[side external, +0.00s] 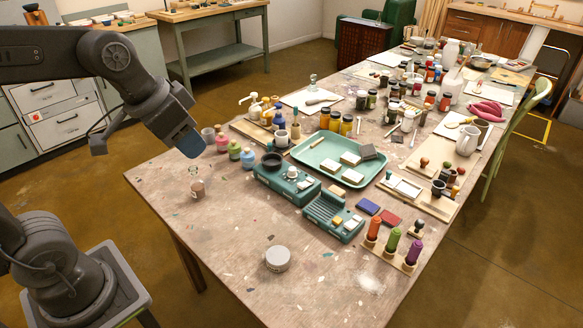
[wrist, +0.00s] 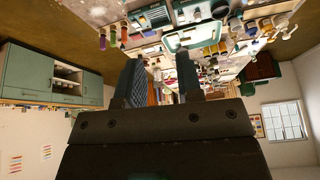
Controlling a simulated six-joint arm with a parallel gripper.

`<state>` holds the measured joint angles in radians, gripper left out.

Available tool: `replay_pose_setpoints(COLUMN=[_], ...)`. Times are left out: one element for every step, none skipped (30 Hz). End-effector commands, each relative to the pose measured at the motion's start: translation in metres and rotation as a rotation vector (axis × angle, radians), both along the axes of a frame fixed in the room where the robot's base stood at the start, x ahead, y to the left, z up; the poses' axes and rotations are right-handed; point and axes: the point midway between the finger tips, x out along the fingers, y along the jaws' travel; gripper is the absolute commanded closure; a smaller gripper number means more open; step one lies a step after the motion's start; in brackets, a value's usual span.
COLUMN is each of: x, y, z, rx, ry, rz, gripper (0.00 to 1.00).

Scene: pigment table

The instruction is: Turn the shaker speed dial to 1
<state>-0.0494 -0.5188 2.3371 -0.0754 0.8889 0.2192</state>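A teal bench device with a round black cup on top, which looks like the shaker (side external: 268,180), stands near the middle of the table in the side external view. A pale round knob (side external: 292,173), likely its speed dial, sits on top, right of the cup; its setting is too small to read. My gripper (side external: 191,145) is in the air above the table's left edge, left of the device and apart from it. In the wrist view my gripper (wrist: 160,75) shows two separated fingers with nothing between them. Teal devices (wrist: 156,17) appear at the top of that view.
A second ribbed teal device (side external: 330,218) stands right beside the first. A teal tray (side external: 350,181) lies behind them. A round tin (side external: 278,259) stands in front; the front-left tabletop is mostly clear.

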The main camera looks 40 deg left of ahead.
Motion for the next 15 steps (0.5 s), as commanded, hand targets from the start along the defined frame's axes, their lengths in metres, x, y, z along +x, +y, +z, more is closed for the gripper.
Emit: replay_pose_setpoints(x=[0.022,0.034,0.050,0.062,0.075,0.091,0.103,0.115,0.131,0.143,0.155,0.171,0.182,0.193,0.208], y=[0.003,0.005,0.008,0.010,0.013,0.017,0.020,0.023,0.028,0.032,0.037,0.043,0.047,0.052,0.059], z=[0.000,0.001,0.001,0.000,-0.002,-0.005,-0.007,-0.011,-0.016,-0.021,-0.026,-0.034,-0.041,-0.048,-0.059], rx=[0.004,0.006,0.007,0.010,0.010,0.012,0.012,0.013,0.012,0.012,0.011,0.011,0.010,0.010,0.007], ry=[0.023,0.031,0.039,0.045,0.052,0.059,0.064,0.068,0.073,0.077,0.079,0.082,0.084,0.084,0.085], rz=[-0.036,-0.060,-0.093,-0.119,-0.143,-0.176,-0.200,-0.223,-0.256,-0.280,-0.304,-0.335,-0.359,-0.381,-0.411], gripper=[0.62,0.59,0.55,0.52,0.50,0.50,0.50,0.50,0.50,0.50,0.50,0.50,0.50,0.50,0.50])
